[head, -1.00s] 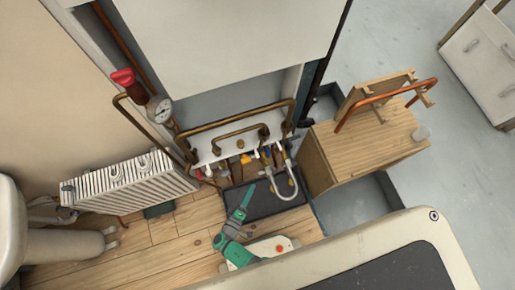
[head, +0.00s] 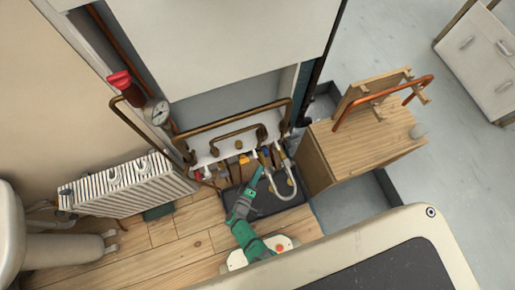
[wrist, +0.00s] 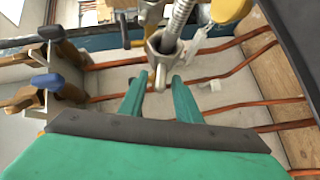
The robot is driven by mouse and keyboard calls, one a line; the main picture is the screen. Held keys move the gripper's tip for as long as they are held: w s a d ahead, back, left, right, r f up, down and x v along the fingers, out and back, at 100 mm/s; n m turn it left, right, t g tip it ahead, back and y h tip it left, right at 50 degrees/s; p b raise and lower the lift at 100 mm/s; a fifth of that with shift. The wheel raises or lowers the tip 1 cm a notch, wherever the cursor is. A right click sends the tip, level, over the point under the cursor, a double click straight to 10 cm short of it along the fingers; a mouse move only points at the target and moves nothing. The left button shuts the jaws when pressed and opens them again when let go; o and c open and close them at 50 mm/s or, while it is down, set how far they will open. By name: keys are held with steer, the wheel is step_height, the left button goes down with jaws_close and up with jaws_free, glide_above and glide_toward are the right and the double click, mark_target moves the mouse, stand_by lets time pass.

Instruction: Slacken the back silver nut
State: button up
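In the wrist view, a silver nut (wrist: 164,44) sits at the end of a braided hose (wrist: 180,18). A second silver fitting (wrist: 150,12) shows just behind it at the top edge. My green gripper (wrist: 160,84) is open, with one finger on each side below the nearer nut. The nut's lower end reaches close to the gap between the fingertips; I cannot tell whether they touch it. In the head view my gripper (head: 259,173) is beside the looped hose (head: 291,190) under the boiler pipes, and the nuts are too small to tell apart.
Copper pipes (wrist: 225,69) run behind. In the head view, a wooden cabinet (head: 365,145) stands right and a radiator (head: 125,185) left.

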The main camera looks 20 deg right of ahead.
jaws_close()
steer(key=shift+d+f, duration=0.15)
steer(key=shift+s+d+f+h, duration=0.1)
steer(key=shift+s+f+h, duration=0.05)
steer(key=shift+h, duration=0.15)
steer(key=shift+f+n, duration=0.15)
steer(key=shift+n, duration=0.15)
steer(key=shift+s+t, duration=0.1)
steer(key=shift+t, duration=0.2)
